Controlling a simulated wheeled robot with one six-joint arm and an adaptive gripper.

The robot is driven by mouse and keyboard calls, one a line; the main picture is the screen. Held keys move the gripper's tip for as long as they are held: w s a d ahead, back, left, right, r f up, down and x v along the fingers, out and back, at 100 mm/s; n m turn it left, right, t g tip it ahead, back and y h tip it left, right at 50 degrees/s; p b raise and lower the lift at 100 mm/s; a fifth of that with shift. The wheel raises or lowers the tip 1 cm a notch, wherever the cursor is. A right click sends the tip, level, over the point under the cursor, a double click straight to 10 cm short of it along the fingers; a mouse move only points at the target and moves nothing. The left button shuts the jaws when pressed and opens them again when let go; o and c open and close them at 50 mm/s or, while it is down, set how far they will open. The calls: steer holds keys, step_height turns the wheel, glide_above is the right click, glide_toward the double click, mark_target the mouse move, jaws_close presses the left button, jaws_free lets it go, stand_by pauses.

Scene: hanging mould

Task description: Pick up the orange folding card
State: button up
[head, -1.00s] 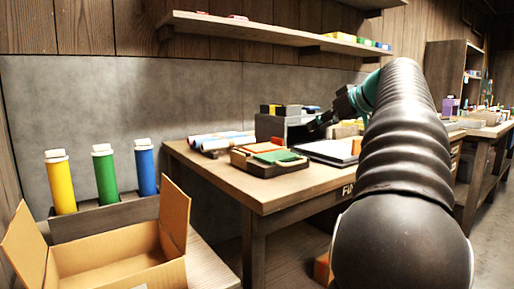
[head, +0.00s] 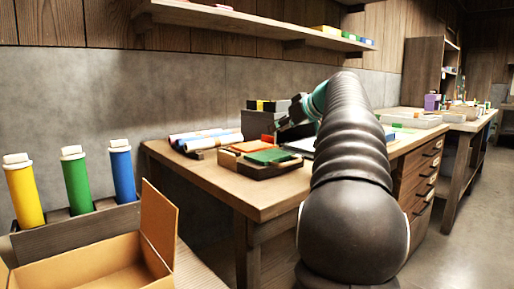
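A flat orange piece (head: 249,147), which looks like the orange folding card, lies in a low wooden tray (head: 228,161) on the wooden table. A flat green piece (head: 270,156) lies beside it in the same tray. My gripper (head: 284,131) is above the table, behind and right of the tray, in front of a grey organiser. It looks apart from the orange piece. Its fingers are small and dark here, and I cannot tell whether they are open. My own arm hides part of the table to the right.
Rolled sheets (head: 205,139) lie left of the tray. A grey organiser (head: 262,122) stands behind it. An open cardboard box (head: 158,225) and yellow, green and blue tubes (head: 76,181) stand at the left. A shelf (head: 215,18) runs along the wall above. Floor shows at the right.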

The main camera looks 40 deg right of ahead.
mark_target(254, 143)
steer(key=shift+f+b+x, duration=0.15)
steer(key=shift+x, duration=1.2)
steer(key=shift+f+b+x, duration=0.15)
steer(key=shift+x, duration=1.25)
steer(key=shift+s+d+r, duration=0.1)
steer(key=shift+s+d, duration=0.1)
jaws_close()
